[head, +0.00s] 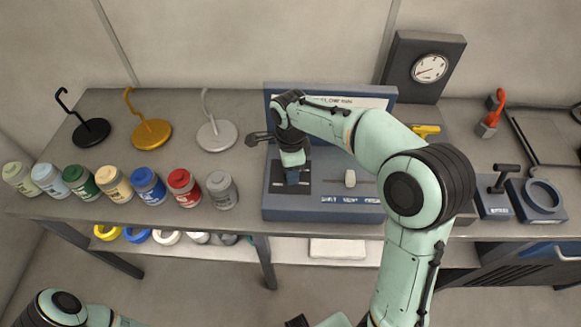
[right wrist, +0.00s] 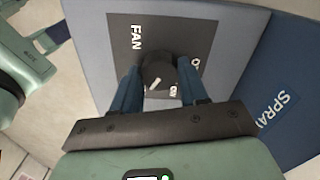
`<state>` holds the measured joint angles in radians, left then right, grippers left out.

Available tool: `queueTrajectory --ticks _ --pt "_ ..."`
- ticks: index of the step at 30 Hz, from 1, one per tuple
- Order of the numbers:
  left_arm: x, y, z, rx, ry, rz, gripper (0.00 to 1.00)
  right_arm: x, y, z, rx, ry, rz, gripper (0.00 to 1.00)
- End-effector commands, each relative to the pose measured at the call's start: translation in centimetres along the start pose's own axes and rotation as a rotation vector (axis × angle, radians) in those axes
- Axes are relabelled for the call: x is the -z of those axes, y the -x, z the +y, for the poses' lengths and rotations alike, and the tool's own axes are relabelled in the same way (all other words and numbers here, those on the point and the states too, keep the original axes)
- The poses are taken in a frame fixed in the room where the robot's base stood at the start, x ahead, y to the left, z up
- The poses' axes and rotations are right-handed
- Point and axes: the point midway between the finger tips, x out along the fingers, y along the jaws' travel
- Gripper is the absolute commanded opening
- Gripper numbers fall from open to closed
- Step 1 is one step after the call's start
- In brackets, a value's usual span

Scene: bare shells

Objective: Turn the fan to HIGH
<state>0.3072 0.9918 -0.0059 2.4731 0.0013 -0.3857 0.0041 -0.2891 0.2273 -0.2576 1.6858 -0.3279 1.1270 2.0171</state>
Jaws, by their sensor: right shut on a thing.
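A blue-grey control panel (head: 330,208) stands on the bench, with a dark FAN plate (head: 274,188) at its left. In the right wrist view, the plate (right wrist: 122,48) carries the word FAN and a round dark knob (right wrist: 160,66) with a short white pointer line. My right gripper (head: 292,180) is at the plate, its blue fingers shut on the knob, one on each side, also in the right wrist view (right wrist: 158,82). The position labels are partly hidden by the fingers, so I cannot read the setting. My left arm shows at the bottom left; its gripper is out of view.
A pale knob (head: 350,178) sits right of the FAN plate; the wrist view shows a SPRAY label (right wrist: 277,110). Several paint jars (head: 148,185) and three hook stands (head: 152,133) stand left. A gauge box (head: 424,68) is behind; a blue clamp-like fixture (head: 541,200) is right.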

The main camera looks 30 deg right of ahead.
Motion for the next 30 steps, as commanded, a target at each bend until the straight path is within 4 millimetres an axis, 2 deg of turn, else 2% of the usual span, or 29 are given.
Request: queueTrajectory --ticks 2,3,4,5,13,17,20,30 --pt "0.0 0.0 0.0 0.0 0.0 0.0 0.43 0.0 0.1 -0.1 0.002 -0.002 -0.002 0.13" --pt "0.0 0.0 0.0 0.0 0.0 0.0 0.43 0.0 0.1 -0.1 0.002 -0.002 -0.002 0.57" --pt "0.0 0.0 0.0 0.0 0.0 0.0 0.43 0.0 0.1 -0.1 0.002 -0.002 -0.002 0.66" --pt "0.0 0.0 0.0 0.0 0.0 0.0 0.43 0.0 0.1 0.0 0.002 -0.002 -0.002 0.69" --pt "0.0 0.0 0.0 0.0 0.0 0.0 0.43 0.0 0.1 0.0 0.001 0.0 -0.001 0.69" --pt "0.1 0.2 0.1 0.0 0.0 0.001 0.43 0.0 1.0 -0.1 0.003 0.0 -0.002 0.69" --pt "0.2 0.5 0.2 -0.001 -0.001 0.003 0.43 0.0 2.6 -0.1 0.005 0.0 -0.003 0.69" --pt "1.0 2.0 1.1 -0.005 -0.005 0.015 0.43 -0.1 10.3 -0.1 0.006 -0.001 -0.003 0.69"
